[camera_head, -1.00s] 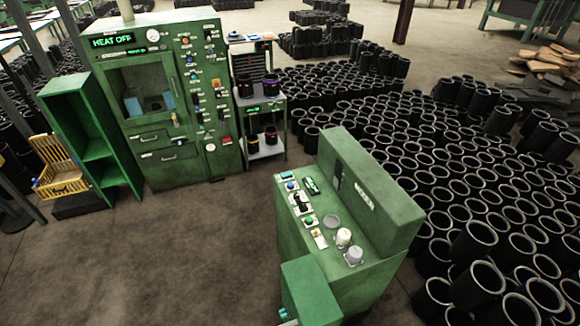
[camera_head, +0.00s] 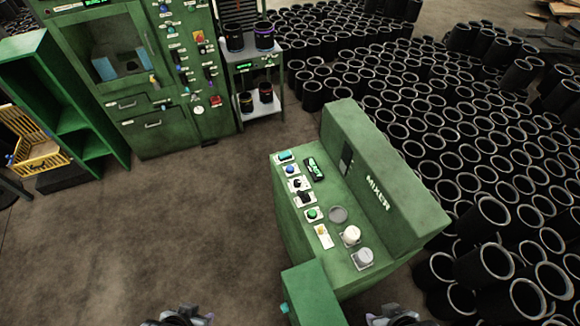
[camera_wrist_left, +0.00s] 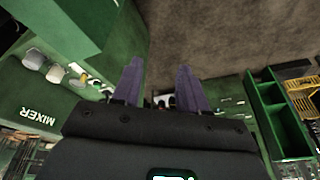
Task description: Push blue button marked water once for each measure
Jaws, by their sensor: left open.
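The green mixer (camera_head: 400,225) stands right of centre in the head view. A round blue button (camera_head: 290,170) is near the far end of its sloped panel. Its label is too small to read. My left gripper (camera_head: 182,317) shows at the bottom edge, away from the panel. In the left wrist view its two purple fingers (camera_wrist_left: 160,68) are apart with nothing between them, and the mixer shows at left. My right gripper (camera_head: 393,316) only just shows at the bottom edge, in front of the mixer; its fingers cannot be made out.
Black knobs (camera_head: 304,198), a green button (camera_head: 313,214) and pale round caps (camera_head: 351,235) share the panel. A green box (camera_head: 312,296) juts out in front. Many black sleeves (camera_head: 500,155) stand behind at right. The floor (camera_head: 200,230) to the left is clear.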

